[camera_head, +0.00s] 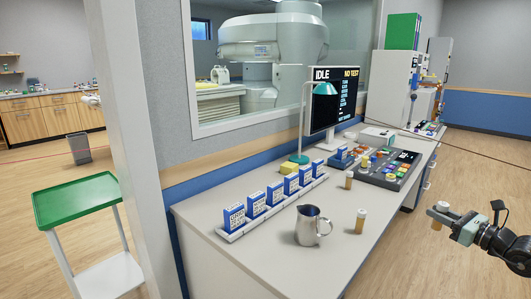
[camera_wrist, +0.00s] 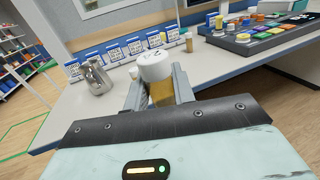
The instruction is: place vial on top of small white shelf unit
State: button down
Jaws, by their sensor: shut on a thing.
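My gripper (camera_head: 447,215) is at the right of the head view, off the desk's right side and above the floor. It is shut on an amber vial with a white cap (camera_head: 437,219). In the wrist view the vial (camera_wrist: 160,92) stands between both fingers, cap toward the far side. A small white stand with a lower shelf (camera_head: 108,277) and a green top (camera_head: 78,199) is at the far left of the head view, well away from my gripper. It is the only small white shelf-like unit I make out; its green top looks empty.
The long desk (camera_head: 270,258) lies between my gripper and the stand. It carries a metal jug (camera_head: 307,228), similar vials (camera_head: 361,222), a row of blue-white boxes (camera_head: 256,205), a lamp (camera_head: 325,89), a monitor (camera_head: 320,110) and a control panel (camera_head: 390,168). A pillar (camera_head: 130,120) stands beside the stand.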

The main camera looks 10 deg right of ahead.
jog(key=s+a+f+m+h+p, duration=0.1)
jog(key=s+a+f+h, duration=0.1)
jog(key=s+a+f, duration=0.2)
jog(key=s+a+f+m+t+h+p, duration=0.1)
jog(key=s+a+f+m+h, duration=0.1)
jog(key=a, duration=0.9)
jog(key=s+a+f+m+h+p, duration=0.1)
jog(key=s+a+f+h+p, duration=0.1)
jog(key=s+a+f, duration=0.4)
jog(key=shift+s+a+f+m+t+h, duration=0.35)
jog(key=shift+a+f+h, duration=0.4)
jog(key=shift+a, duration=0.4)
jog(key=shift+w, duration=0.1)
